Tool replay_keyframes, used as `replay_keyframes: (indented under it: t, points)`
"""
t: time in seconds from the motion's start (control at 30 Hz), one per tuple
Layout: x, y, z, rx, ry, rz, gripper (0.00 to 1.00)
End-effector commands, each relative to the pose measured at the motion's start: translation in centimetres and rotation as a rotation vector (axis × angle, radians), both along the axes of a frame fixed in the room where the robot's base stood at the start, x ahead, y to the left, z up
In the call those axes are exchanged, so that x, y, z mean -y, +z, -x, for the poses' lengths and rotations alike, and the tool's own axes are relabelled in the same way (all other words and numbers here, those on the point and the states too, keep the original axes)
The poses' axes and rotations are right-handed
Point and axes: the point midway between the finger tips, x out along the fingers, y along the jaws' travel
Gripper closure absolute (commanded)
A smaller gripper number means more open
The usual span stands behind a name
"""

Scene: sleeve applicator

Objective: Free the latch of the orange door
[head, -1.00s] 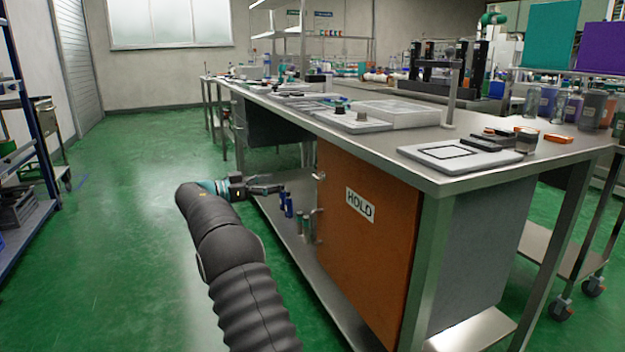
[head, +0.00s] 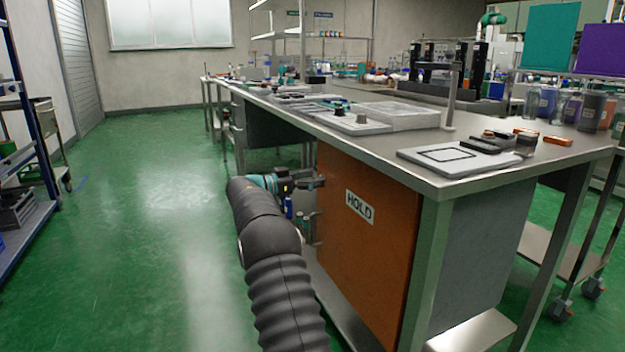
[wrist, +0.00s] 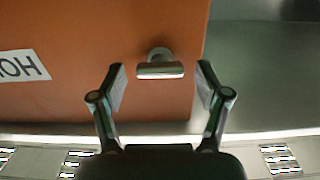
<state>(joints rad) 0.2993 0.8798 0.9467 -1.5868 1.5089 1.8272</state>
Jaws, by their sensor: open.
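The orange door (head: 366,235) with a HOLD label stands under the near end of the steel bench. In the wrist view the orange door (wrist: 90,90) fills the upper left, and a metal latch handle (wrist: 160,71) sticks out of it near its edge. My gripper (wrist: 160,80) is open, with one finger on each side of the handle and a visible gap to both. Whether the fingertips reach past the handle in depth I cannot tell. In the head view my gripper (head: 318,182) is at the door's left edge, and the latch is largely hidden there.
The bench top (head: 400,188) overhangs the door and carries a grey tray and small parts. A metal leg (head: 428,265) stands to the door's right. A low shelf (head: 335,290) runs below. The green floor (head: 150,230) to the left is clear.

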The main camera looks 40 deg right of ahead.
Motion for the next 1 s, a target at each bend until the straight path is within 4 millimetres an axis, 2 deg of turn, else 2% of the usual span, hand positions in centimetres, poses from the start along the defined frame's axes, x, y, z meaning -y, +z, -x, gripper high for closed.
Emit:
replay_keyframes:
  t: [0.23,0.27,0.4,0.5,0.77,1.0]
  points:
    - [0.11,0.0,0.03,0.0,0.0,0.0,0.25]
    - [0.11,0.0,0.03,0.0,0.0,0.0,0.28]
    - [0.1,0.0,0.04,0.0,0.0,0.0,0.62]
    - [0.11,0.0,0.05,0.0,-0.001,0.0,0.85]
    - [0.12,0.0,0.04,-0.019,-0.001,-0.005,0.85]
    - [0.14,-0.02,-0.01,-0.122,-0.001,-0.029,0.85]
